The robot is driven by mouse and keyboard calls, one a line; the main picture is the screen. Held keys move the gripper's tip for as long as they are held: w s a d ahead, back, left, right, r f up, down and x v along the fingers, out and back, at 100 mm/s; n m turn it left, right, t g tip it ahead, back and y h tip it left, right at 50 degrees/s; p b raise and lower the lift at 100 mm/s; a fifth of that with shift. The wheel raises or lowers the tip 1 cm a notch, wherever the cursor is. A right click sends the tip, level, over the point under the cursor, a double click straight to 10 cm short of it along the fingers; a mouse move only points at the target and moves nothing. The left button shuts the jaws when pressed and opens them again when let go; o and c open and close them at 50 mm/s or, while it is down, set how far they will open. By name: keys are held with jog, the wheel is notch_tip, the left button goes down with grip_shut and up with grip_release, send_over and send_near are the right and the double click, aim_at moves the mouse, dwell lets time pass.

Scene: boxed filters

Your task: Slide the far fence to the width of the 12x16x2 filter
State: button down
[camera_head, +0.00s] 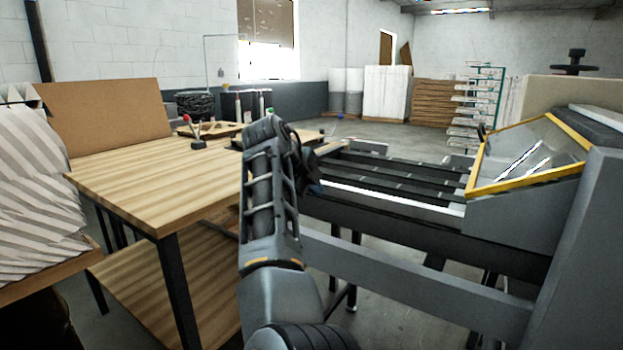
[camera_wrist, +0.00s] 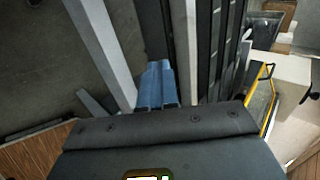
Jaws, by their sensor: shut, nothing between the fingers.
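My gripper shows in the wrist view as two blue-grey fingers (camera_wrist: 157,84) side by side, shut with nothing between them. They sit between a pale bar (camera_wrist: 101,45) on the left and dark strips with a lighter rail (camera_wrist: 190,45) on the right; I cannot tell whether they touch either. In the head view my arm hides most of the gripper, beside the left end of a machine bed (camera_head: 400,175) with dark lengthwise strips and a bright strip. A grey side bar (camera_head: 420,280) runs along its near side. I cannot tell which bar is the far fence. No 12x16x2 label is readable.
A wooden table (camera_head: 150,190) with small items stands left of my arm. White pleated material (camera_head: 40,195) lies at the far left. A yellow-framed hood (camera_head: 530,155) rises at the bed's right end. Open floor (camera_head: 390,132) lies behind.

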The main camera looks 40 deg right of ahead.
aim_at(337, 196)
jog(key=shift+w+d+f+p, duration=0.3)
jog(key=shift+w+d+f, duration=0.25)
jog(key=shift+d, duration=0.7)
jog(key=shift+w+d+f+p, duration=0.3)
jog(key=shift+d+f, duration=0.4)
jog(key=shift+d, duration=0.55)
jog(key=shift+w+d+f+p, duration=0.25)
jog(key=shift+w+d+f, duration=0.35)
jog(key=shift+d, duration=0.65)
jog(key=shift+s+d, duration=0.15)
